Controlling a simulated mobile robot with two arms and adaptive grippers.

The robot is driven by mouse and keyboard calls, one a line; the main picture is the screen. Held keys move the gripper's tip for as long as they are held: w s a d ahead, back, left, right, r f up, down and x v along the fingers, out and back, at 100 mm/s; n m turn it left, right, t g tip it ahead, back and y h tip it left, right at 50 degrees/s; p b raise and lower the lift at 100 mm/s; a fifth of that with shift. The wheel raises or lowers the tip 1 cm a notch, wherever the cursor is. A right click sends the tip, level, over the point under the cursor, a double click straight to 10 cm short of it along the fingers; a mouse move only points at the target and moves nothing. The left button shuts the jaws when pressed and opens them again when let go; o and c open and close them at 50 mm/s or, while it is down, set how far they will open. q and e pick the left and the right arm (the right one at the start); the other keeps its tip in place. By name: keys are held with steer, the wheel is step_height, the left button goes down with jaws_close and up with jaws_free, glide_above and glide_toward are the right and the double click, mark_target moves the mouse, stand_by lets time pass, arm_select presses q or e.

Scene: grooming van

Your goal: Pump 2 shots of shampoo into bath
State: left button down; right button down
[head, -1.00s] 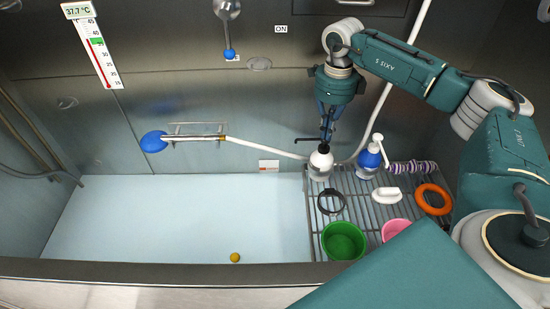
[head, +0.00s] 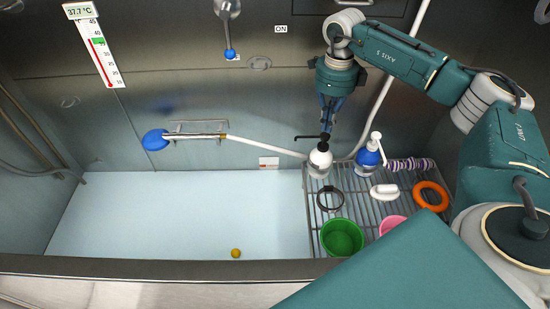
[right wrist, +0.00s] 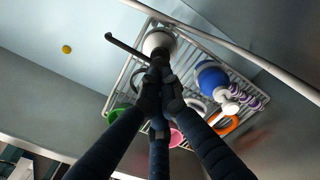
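A white round pump bottle (head: 319,162) with a black pump top and a spout pointing left stands on the wire rack. It also shows in the right wrist view (right wrist: 158,42). A blue bottle with a white pump (head: 369,157) stands to its right. I cannot tell from labels which holds shampoo. The bath (head: 190,215) is left of the rack, with a pale blue surface. My right gripper (head: 326,132) points down with its fingers together, its tips at the white bottle's black pump top; it also shows in the right wrist view (right wrist: 160,75). My left gripper is not in view.
The rack holds a black ring (head: 330,199), a green bowl (head: 342,238), a pink bowl (head: 391,223), a white oblong item (head: 384,192) and an orange ring (head: 431,196). A yellow ball (head: 236,253) is in the bath. A hose (head: 260,146) crosses behind the bottle.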

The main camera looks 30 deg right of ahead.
step_height(320, 180, up, 6)
steer(key=p, duration=0.4)
steer(key=shift+p, duration=0.3)
steer(key=shift+f, duration=0.1)
